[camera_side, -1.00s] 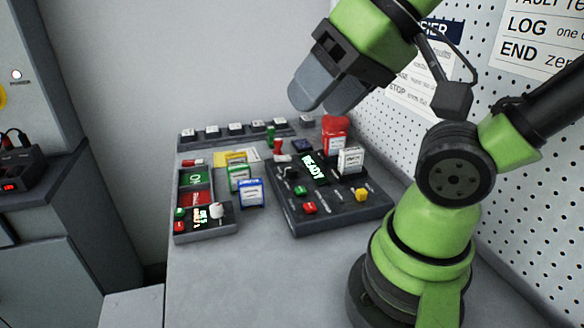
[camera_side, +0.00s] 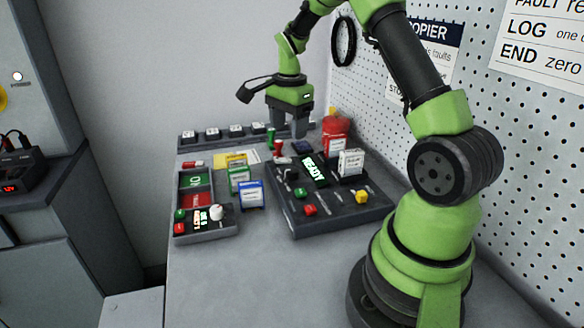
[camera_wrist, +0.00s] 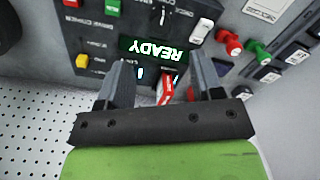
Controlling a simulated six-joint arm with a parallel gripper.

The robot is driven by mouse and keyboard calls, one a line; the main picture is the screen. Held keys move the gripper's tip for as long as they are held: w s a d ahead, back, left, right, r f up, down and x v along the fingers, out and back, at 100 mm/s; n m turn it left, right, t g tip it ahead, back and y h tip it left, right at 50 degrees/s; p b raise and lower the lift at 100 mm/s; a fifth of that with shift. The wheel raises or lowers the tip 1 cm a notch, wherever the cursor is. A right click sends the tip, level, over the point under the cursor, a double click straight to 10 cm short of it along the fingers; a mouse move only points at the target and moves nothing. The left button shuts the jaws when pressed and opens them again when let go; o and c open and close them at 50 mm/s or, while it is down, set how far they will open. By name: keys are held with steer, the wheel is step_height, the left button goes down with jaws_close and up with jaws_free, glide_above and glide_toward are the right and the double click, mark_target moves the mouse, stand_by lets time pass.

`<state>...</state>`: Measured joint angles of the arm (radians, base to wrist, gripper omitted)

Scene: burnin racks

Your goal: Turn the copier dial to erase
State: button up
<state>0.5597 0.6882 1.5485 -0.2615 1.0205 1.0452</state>
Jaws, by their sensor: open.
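The copier (camera_side: 335,215) is a dark box on the bench with a lit READY display (camera_side: 313,168), which also shows upside down in the wrist view (camera_wrist: 158,50). My gripper (camera_side: 290,134) hangs over the copier's back edge, fingers down. In the wrist view my gripper (camera_wrist: 165,92) is open, its fingers apart on either side of a red and white piece (camera_wrist: 165,88). It does not touch the knob.
A red container (camera_side: 335,130) and a white cartridge (camera_side: 350,162) stand at the copier's back right. The pegboard wall (camera_side: 530,160) bounds the right. The front bench is clear.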

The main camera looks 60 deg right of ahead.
mark_target(292, 170)
steer(key=shift+m, duration=0.5)
steer(key=f, duration=0.4)
steer(key=d+f, duration=0.1)
steer(key=f, duration=0.7)
steer(key=shift+d, duration=0.15)
steer(key=shift+r, duration=0.1)
steer(key=c, duration=0.9)
